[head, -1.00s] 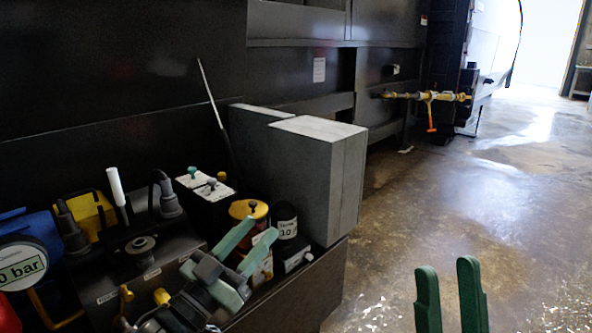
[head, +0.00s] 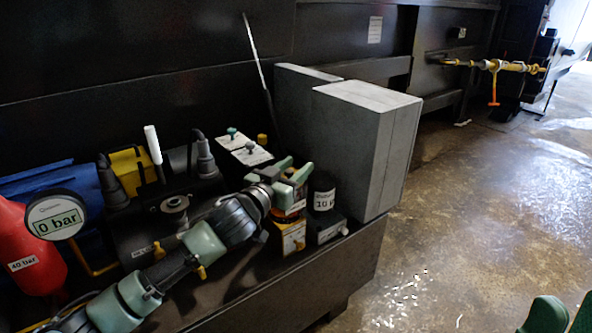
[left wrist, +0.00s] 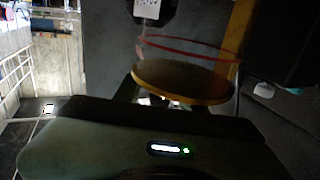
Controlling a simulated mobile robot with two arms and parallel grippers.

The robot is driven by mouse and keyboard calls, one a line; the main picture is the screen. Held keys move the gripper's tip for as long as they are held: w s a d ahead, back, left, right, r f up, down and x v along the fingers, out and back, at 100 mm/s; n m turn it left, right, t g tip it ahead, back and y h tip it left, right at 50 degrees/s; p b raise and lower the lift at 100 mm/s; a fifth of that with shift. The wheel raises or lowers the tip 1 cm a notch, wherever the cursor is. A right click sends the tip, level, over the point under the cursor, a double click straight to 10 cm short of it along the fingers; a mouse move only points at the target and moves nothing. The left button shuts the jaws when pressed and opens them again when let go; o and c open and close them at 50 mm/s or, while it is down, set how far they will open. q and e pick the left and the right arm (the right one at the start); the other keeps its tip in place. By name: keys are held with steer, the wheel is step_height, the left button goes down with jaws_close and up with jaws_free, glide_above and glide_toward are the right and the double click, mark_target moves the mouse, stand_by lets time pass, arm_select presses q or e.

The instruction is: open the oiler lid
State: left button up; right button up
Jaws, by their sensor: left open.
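The oiler (head: 290,203) has an amber bowl on a yellow base with a label. It stands on the dark ledge, left of a black canister (head: 323,192). My left gripper (head: 296,171) is open at the oiler's top and hides its lid in the head view. In the left wrist view, the round yellow lid (left wrist: 182,82) shows close up, partly behind a dark green part of my gripper. A red ring line runs beside it. I cannot tell whether the fingers touch the lid. My right gripper (head: 567,320) shows only its green fingertips, apart, at the lower right.
A grey block (head: 352,150) stands right behind the canister. A thin rod (head: 256,65) leans on the dark wall. A gauge (head: 56,216) reading 0 bar and a red cylinder (head: 28,250) are at left. Open wet floor (head: 480,210) lies at right.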

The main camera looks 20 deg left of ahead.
arm_select(q)
steer(key=shift+w, duration=0.1)
jaws_close()
stand_by(1.4)
